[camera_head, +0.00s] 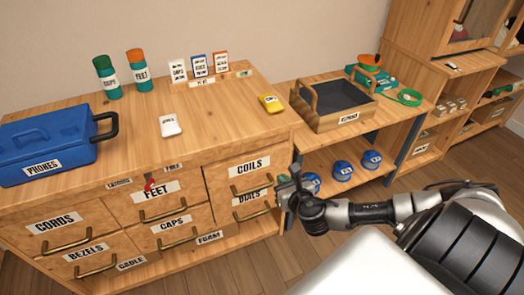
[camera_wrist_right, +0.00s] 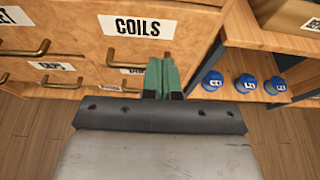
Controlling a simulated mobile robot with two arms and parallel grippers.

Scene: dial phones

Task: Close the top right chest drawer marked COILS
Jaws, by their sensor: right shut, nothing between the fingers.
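The wooden chest (camera_head: 230,132) stands at the left and middle. Its COILS drawer (camera_head: 223,180) is at the top right, with a white label and a brass handle; it also shows in the right wrist view (camera_wrist_right: 108,42). I cannot tell from these views how far its front stands out. My right gripper (camera_head: 284,186) is just right of the COILS front, near the chest's right corner. Contact with the drawer cannot be made out. My left gripper is not in view.
The DIALS drawer (camera_head: 240,214) lies below COILS, and the FEET drawer (camera_head: 130,206) is to its left. A blue PHONES case (camera_head: 45,140) stands on top. Right of the chest, a low shelf holds several blue round items (camera_head: 342,171). Floor in front is clear.

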